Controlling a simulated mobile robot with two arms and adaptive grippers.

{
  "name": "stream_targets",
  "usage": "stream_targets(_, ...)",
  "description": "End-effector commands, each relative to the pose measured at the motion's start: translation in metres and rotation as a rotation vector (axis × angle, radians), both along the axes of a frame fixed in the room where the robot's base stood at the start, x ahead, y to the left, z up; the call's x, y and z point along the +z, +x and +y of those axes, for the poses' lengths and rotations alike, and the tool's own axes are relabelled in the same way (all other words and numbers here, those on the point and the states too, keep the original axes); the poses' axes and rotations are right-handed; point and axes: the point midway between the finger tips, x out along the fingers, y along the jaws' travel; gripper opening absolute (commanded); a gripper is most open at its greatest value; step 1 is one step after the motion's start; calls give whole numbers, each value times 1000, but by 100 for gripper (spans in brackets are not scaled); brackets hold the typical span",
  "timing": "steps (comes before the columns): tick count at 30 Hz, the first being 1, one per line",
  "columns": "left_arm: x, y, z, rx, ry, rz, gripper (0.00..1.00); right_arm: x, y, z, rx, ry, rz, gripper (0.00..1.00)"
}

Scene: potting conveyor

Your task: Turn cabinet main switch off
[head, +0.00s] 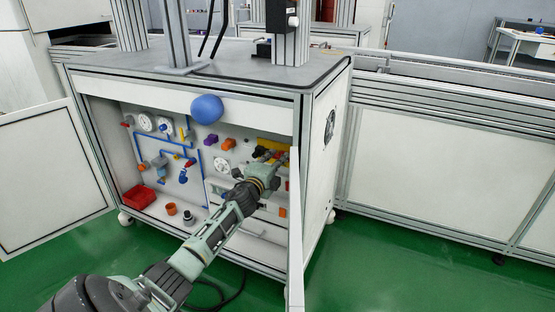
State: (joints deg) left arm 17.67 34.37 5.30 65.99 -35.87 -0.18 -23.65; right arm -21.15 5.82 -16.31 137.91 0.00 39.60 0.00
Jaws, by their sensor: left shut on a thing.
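The open cabinet (197,93) stands under the table top, with its control panel in view. On the panel's right side is a yellow plate (272,143) with red and dark parts, which looks like the main switch. My left gripper (263,155) is at this plate, its fingers small and dark against it. It is shut on the switch handle, which the fingers and wrist mostly hide. The switch's position cannot be made out. My right gripper is not in view.
The cabinet's left door (50,175) and right door (294,235) stand open, the right one close beside my arm. A blue ball shape (207,110) shows at the cabinet's top edge. A red bin (138,197) and an orange cup (171,209) stand on the cabinet floor.

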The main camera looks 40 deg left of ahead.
Motion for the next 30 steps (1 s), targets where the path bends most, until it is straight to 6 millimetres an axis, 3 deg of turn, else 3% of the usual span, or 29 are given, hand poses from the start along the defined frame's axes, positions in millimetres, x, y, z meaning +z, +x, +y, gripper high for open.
stream_targets(14, 0, 0, 1, 3, -18, -6, 0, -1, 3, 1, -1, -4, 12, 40)
stream_targets(15, 0, 0, 1, 3, -18, -6, 13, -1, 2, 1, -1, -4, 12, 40)
stream_targets(21, 0, 0, 1, 2, -16, -5, 31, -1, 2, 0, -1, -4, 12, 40)
stream_targets(30, 0, 0, 0, 1, -15, -4, 31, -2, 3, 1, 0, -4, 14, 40)
